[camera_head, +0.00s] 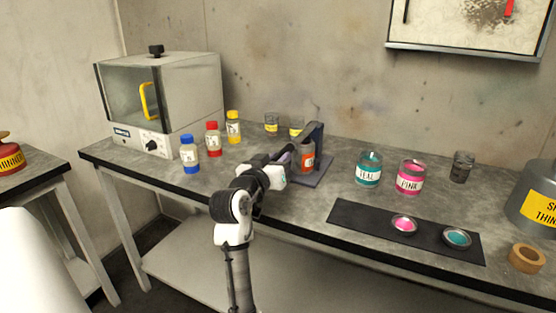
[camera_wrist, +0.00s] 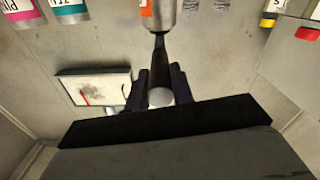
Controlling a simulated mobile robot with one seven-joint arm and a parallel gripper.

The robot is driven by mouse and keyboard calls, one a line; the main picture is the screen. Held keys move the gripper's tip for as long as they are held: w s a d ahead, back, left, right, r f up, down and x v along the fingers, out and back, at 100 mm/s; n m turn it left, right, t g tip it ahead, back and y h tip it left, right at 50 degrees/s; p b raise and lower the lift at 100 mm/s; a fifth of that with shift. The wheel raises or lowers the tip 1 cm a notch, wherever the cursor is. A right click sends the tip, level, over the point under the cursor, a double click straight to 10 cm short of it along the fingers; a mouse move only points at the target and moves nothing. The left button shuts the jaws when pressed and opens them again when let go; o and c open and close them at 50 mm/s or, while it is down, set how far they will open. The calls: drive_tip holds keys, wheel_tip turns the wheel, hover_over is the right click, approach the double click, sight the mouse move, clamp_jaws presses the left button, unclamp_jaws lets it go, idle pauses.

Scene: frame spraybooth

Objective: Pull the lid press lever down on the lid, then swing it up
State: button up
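The dark lid press (camera_head: 318,134) stands near the middle of the bench, with an upright column on a flat base. A jar with an orange label (camera_head: 307,160) stands on its base; its lid is not clear. In the wrist view, the press lever (camera_wrist: 159,60) is a dark rod ending in a pale round knob (camera_wrist: 160,97). My gripper (camera_wrist: 160,80) has its two dark fingers on both sides of the knob, and they appear to touch it. In the head view, my gripper (camera_head: 288,155) reaches the press from the left front, hiding part of the lever.
Blue (camera_head: 190,155), red (camera_head: 213,140) and yellow-capped (camera_head: 233,127) bottles stand left of the press. Teal (camera_head: 369,170) and pink (camera_head: 411,177) jars stand right. A dark mat (camera_head: 365,221) holds two lids. A glass-fronted cabinet (camera_head: 180,95) stands back left.

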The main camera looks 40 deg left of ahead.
clamp_jaws()
wheel_tip(320, 180, up, 2)
drive_tip(key=p, duration=0.3)
drive_tip(key=shift+r, duration=0.25)
drive_tip(key=shift+w+r+g+h+p, duration=0.15)
drive_tip(key=shift+r+g+h+p, duration=0.25)
drive_tip(key=shift+r+g+p, duration=0.55)
drive_tip(key=shift+f+t, duration=0.25)
drive_tip(key=o, duration=0.8)
unclamp_jaws()
drive_tip(key=b+v, duration=0.2)
drive_tip(key=v, duration=1.2)
drive_tip(key=shift+b, duration=0.35)
